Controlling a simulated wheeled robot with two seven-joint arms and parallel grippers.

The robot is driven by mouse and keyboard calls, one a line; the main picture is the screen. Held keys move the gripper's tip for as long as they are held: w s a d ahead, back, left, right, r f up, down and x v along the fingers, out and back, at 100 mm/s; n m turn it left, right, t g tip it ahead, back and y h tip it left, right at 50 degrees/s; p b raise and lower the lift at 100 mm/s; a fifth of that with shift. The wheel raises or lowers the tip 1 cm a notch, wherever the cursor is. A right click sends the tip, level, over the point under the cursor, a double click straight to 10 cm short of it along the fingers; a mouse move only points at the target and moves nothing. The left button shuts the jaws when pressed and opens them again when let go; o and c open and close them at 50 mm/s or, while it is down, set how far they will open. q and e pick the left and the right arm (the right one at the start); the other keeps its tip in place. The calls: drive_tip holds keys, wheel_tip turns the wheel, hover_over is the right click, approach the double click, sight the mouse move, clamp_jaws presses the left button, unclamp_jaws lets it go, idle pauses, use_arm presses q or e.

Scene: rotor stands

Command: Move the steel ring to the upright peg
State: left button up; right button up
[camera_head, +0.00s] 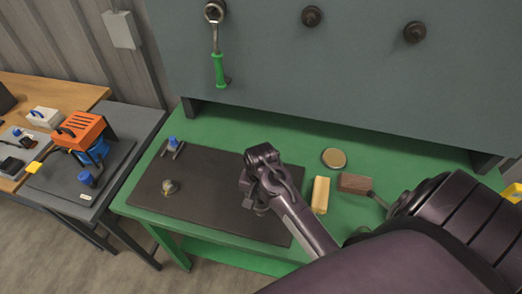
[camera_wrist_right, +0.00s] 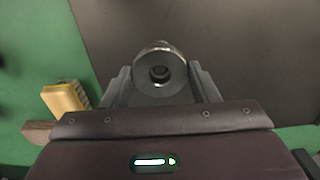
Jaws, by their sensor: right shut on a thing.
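The steel ring (camera_wrist_right: 160,70) is a thick, shiny metal ring with a dark hole, seen in the right wrist view. My right gripper (camera_wrist_right: 160,88) is shut on it, with one finger on each side. In the head view my right gripper (camera_head: 257,192) is over the right part of the dark mat (camera_head: 218,195); the ring is hard to make out there. I cannot tell which is the upright peg. My left gripper is not in view.
A yellow block (camera_head: 320,195), a brown block (camera_head: 354,183) and a round tin (camera_head: 333,158) lie right of the mat on the green bench (camera_head: 270,133). A grey panel with two knobs and a green-handled wrench (camera_head: 218,65) stands behind. The mat's middle is clear.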

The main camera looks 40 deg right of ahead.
sight(261, 203)
drive_tip(key=shift+f, duration=0.3)
drive_tip(key=shift+f, duration=1.1)
drive_tip(key=shift+f, duration=0.1)
drive_tip(key=shift+f, duration=0.2)
drive_tip(key=shift+f+b, duration=0.3)
drive_tip(key=shift+f, duration=0.45)
drive_tip(key=shift+f, duration=0.1)
drive_tip(key=o, duration=1.5)
drive_tip(key=shift+c, duration=0.2)
